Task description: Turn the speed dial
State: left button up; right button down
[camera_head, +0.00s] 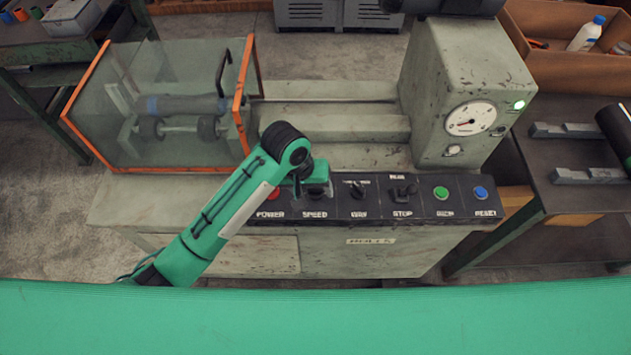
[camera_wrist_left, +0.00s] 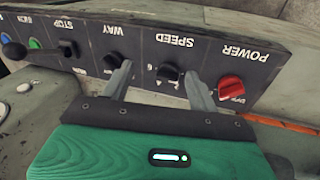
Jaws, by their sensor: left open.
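The speed dial (camera_wrist_left: 168,72) is a small black knob on the dark control panel (camera_wrist_left: 90,55), above its SPEED label in the head view. My left gripper (camera_wrist_left: 158,74) is open, with one fingertip on each side of the dial in the wrist view. The dial sits closer to the right fingertip there. No contact can be made out. In the head view my left gripper (camera_head: 314,184) reaches down over the SPEED section and hides much of the dial. My right gripper is in neither view.
The red power knob (camera_wrist_left: 231,88) and the black way knob (camera_wrist_left: 114,61) flank the dial. Further along sit a stop lever (camera_head: 403,191), green button (camera_head: 441,193) and blue button (camera_head: 481,193). An orange-framed clear guard (camera_head: 185,75) stands at left, a gauge (camera_head: 471,118) at right.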

pick_arm(q)
jog(key=w+r+n+y, duration=0.1)
jog(key=w+r+y, duration=0.2)
jog(key=w+r, duration=0.3)
jog(key=p, duration=0.3)
send_near(315, 191)
jog(key=shift+g, duration=0.3)
jog(key=f, duration=0.5)
jog(key=w+f, duration=0.1)
jog(key=f, duration=0.1)
jog(key=shift+f, duration=0.4)
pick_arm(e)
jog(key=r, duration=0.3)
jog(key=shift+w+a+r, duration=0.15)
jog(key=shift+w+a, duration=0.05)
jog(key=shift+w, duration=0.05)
pick_arm(q)
jog(key=c, duration=1)
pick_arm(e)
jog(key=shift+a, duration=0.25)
